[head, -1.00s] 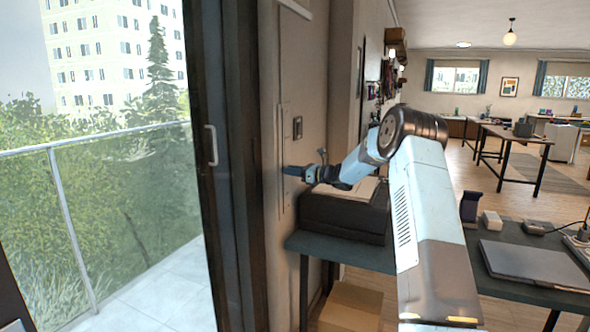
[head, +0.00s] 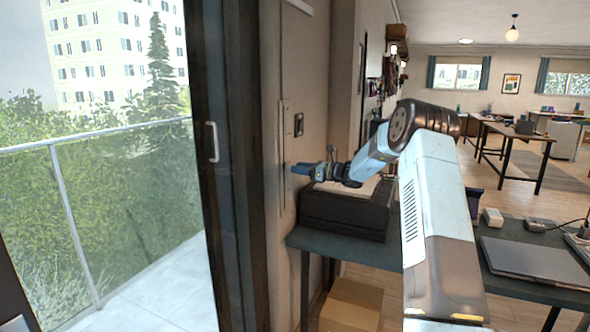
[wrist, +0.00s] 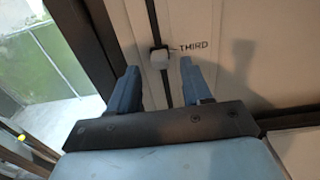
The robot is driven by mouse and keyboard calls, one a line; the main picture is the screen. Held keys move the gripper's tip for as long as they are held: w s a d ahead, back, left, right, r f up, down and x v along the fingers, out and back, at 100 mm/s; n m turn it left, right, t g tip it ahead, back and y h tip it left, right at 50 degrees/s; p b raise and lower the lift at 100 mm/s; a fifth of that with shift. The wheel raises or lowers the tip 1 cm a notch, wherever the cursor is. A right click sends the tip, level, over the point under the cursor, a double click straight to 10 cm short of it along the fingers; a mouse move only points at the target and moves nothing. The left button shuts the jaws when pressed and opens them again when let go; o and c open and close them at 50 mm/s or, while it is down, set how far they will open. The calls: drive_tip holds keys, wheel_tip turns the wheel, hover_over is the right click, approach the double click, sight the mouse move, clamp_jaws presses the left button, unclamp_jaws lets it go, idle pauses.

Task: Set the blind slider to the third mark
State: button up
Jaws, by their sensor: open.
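The blind slider's pale knob (wrist: 158,60) sits on a dark vertical track (wrist: 151,15) in the wrist view. The printed label THIRD (wrist: 195,46) is just right of it, with a short tick line running toward the knob. The knob is about level with that tick. My gripper (wrist: 159,67) is open, one blue finger on each side below the knob. The knob shows in the gap between the fingertips, and no contact is visible. In the head view my gripper (head: 294,169) is close to the wall strip (head: 286,125); the knob cannot be made out there.
A dark box (head: 345,212) stands on the dark green table (head: 330,245) below my gripper. A cardboard box (head: 350,305) is under the table. A glass door frame (head: 228,200) is left of the wall strip. A laptop (head: 535,262) lies at right.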

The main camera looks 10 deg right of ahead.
drive_tip(key=v, duration=1)
drive_tip(key=shift+s+d, duration=0.2)
drive_tip(key=shift+d, duration=0.05)
drive_tip(key=s+a+r+n+g+h, duration=0.35)
drive_tip(key=s+a+n, duration=0.35)
drive_tip(key=s, duration=0.5)
drive_tip(key=s+a+r+n+g+h, duration=0.2)
drive_tip(key=s+a+r+n+g, duration=0.3)
drive_tip(key=s+a, duration=0.55)
drive_tip(key=s+d+n+t+h, duration=0.1)
drive_tip(key=s+d+n+h, duration=0.1)
drive_tip(key=s, duration=0.9)
drive_tip(key=s+d+n+t+h, duration=0.1)
drive_tip(key=s+d+n+h, duration=0.2)
drive_tip(key=s+n, duration=0.3)
drive_tip(key=s+d+n+t+h, duration=0.1)
drive_tip(key=s+n+h, duration=0.3)
drive_tip(key=s, duration=1.2)
drive_tip(key=shift+d+f+n, duration=0.45)
drive_tip(key=shift+d+n, duration=0.15)
drive_tip(key=shift+d, duration=0.05)
drive_tip(key=shift+w+t, duration=0.1)
drive_tip(key=shift+t, duration=0.15)
